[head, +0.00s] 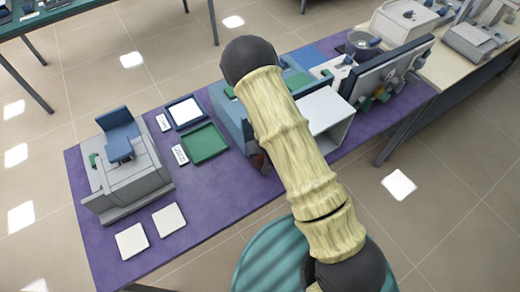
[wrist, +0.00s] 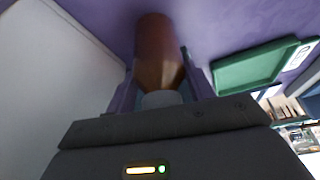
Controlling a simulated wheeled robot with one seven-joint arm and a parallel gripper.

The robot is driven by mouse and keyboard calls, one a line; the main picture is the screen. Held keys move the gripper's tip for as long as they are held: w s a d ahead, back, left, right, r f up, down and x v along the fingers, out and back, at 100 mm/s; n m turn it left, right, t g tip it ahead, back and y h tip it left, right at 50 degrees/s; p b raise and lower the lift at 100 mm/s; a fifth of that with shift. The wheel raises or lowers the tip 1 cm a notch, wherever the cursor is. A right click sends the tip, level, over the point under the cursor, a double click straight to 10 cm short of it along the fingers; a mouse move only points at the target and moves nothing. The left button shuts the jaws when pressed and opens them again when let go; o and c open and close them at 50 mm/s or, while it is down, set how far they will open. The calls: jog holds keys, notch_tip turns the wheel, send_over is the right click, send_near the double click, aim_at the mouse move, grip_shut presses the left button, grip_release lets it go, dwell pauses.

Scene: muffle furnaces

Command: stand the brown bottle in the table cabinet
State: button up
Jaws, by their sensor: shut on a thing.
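The brown bottle (wrist: 158,45) is between the two fingers of my gripper (wrist: 160,80) in the wrist view, its pale neck toward the palm. My gripper is shut on it. In the head view only a small dark reddish-brown part of the bottle (head: 261,163) shows beside my arm, over the purple table. My arm hides most of the gripper there. A pale, open-fronted box that looks like the table cabinet (head: 327,108) stands right of my arm, partly covered by it. I cannot tell whether the bottle touches the table.
A green tray (head: 205,144) lies left of the bottle and also shows in the wrist view (wrist: 250,68). A blue-framed tray (head: 186,112) and a grey-blue device (head: 125,165) are farther left. A pale panel (wrist: 55,65) is close on the wrist view's left. A monitor (head: 392,68) stands right of the cabinet.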

jog(key=shift+f, duration=0.1)
jog(key=o, duration=1.3)
jog(key=shift+c, duration=0.2)
jog(key=b+v, duration=0.2)
jog(key=v, duration=1)
jog(key=shift+b, duration=0.35)
